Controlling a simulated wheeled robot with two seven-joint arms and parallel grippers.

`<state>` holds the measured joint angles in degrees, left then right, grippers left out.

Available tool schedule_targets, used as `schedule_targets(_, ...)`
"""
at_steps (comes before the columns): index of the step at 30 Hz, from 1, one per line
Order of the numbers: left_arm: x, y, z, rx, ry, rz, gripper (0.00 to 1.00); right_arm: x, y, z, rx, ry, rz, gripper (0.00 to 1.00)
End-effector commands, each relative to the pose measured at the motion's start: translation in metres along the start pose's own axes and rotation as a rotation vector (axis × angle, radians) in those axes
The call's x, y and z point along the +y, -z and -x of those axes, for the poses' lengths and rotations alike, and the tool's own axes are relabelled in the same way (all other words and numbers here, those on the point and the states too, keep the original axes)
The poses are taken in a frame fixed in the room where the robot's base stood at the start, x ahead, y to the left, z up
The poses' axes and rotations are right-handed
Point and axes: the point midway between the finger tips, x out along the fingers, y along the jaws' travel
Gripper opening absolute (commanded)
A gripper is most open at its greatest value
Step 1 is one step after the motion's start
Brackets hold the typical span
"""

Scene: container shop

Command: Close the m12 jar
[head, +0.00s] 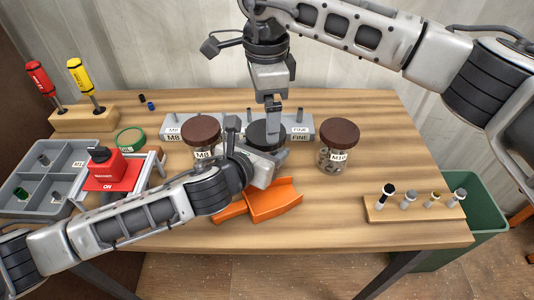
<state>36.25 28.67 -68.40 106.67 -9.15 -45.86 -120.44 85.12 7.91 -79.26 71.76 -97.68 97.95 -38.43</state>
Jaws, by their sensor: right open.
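A jar with a dark, nearly black round top (266,134) stands in the middle of the table between my two grippers. Its label is hidden, so I cannot read whether it says M12. My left gripper (254,150) is at the near side of this jar and covers most of its body. I cannot tell whether its fingers are shut on the jar. My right gripper (273,121) is open and points down at the dark top from above. I cannot tell whether its fingertips touch it.
Brown-lidded M8 (201,128) and M10 (340,131) jars stand either side. An orange scoop (272,203) lies in front. A red ON-marked device (112,171), grey compartment tray (64,150), screwdriver block (83,121) and bolt board (414,210) flank them.

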Motion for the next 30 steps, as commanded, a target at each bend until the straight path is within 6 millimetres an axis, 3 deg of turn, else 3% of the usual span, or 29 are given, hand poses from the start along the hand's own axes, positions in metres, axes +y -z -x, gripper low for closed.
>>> schedule_targets(10, -0.003, 0.002, 0.001, 0.003, 0.007, 0.0, 0.0, -0.001, 0.002, 0.002, 0.001, 0.001, 0.023, 0.92)
schedule_targets(21, -0.004, 0.002, 0.001, 0.003, 0.01, 0.001, 0.0, -0.003, 0.0, 0.031, 0.001, 0.003, 0.512, 0.92)
schedule_targets(30, -0.004, 0.002, 0.001, 0.003, 0.01, 0.001, 0.0, -0.003, 0.0, 0.035, 0.001, 0.003, 0.592, 0.92)
